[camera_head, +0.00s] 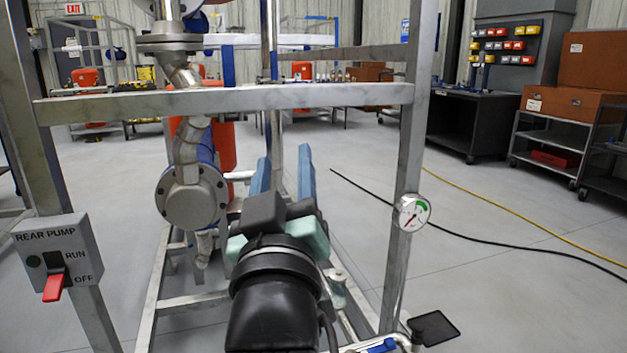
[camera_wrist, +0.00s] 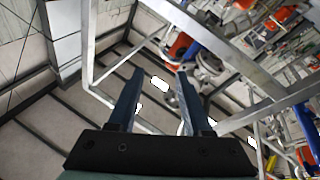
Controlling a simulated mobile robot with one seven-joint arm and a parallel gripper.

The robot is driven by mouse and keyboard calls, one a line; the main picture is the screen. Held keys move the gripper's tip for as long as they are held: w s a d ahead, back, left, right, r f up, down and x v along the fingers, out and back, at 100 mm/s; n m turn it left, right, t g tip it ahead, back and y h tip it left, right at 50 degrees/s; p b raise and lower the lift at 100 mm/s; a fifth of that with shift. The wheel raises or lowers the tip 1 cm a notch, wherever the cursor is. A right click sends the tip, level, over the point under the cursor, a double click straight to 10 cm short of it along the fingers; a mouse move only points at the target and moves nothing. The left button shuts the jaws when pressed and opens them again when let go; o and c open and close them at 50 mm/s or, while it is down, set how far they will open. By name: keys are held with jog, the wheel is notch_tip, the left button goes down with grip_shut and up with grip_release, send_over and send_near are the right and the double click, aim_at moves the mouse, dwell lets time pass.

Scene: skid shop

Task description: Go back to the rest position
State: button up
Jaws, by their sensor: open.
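My gripper (camera_head: 285,156) is in the middle of the head view, its two blue fingers apart and pointing away from me. It is open, with nothing between the fingers. It shows below the upper crossbar (camera_head: 230,97) of a grey metal skid frame and left of the frame's right post (camera_head: 405,170). In the wrist view my gripper (camera_wrist: 160,76) is also open and empty, with frame bars beyond it. I cannot tell how close the fingers are to the bars.
A flanged pipe (camera_head: 190,200) stands left of my gripper. A "REAR PUMP" switch box (camera_head: 58,258) with a red handle is at left. A round gauge (camera_head: 412,212) is on the right post. Black (camera_head: 480,235) and yellow (camera_head: 520,215) hoses cross the otherwise open floor at right.

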jog(key=s+d+r+m+t+p, duration=0.2)
jog(key=s+r+t, duration=0.1)
jog(key=s+r, duration=0.6)
jog(key=s+d+r+m+t+p, duration=0.1)
jog(key=s+r+m+t+p, duration=0.2)
jog(key=s+r, duration=0.55)
notch_tip(320, 180, up, 38)
jog(key=w+p, duration=0.2)
jog(key=p, duration=3.3)
jog(key=shift+w+f+h, duration=0.2)
jog(key=shift+w+h, duration=0.1)
jog(key=shift+h, duration=0.1)
jog(key=shift+d, duration=0.1)
